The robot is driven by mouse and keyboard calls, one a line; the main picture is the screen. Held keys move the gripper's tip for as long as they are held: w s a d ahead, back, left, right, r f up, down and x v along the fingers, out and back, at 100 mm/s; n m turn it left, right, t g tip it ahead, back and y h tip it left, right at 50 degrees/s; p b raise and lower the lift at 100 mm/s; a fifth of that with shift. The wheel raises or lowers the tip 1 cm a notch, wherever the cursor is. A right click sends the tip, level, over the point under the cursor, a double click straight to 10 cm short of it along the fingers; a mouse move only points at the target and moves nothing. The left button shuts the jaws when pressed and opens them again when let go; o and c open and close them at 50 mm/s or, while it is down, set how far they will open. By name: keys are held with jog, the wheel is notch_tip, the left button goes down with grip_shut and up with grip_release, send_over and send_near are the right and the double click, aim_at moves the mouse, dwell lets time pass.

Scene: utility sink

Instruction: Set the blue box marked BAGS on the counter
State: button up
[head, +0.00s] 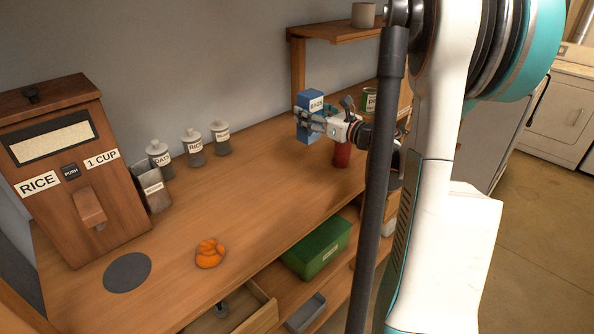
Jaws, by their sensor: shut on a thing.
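The blue box marked BAGS (312,101) is in the middle of the head view, upright, toward the back of the wooden counter (246,152).
Labelled jars (194,148) and a rice dispenser (75,170) stand at the left. An orange object (209,254) lies near a grey disc (127,272). The middle of the counter is clear.

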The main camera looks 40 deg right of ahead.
notch_tip(320, 180, down, 17)
jog(key=b, duration=0.5)
jog(key=shift+r, duration=0.2)
jog(key=o, duration=0.8)
jog(key=shift+b, duration=0.3)
jog(key=o, duration=0.4)
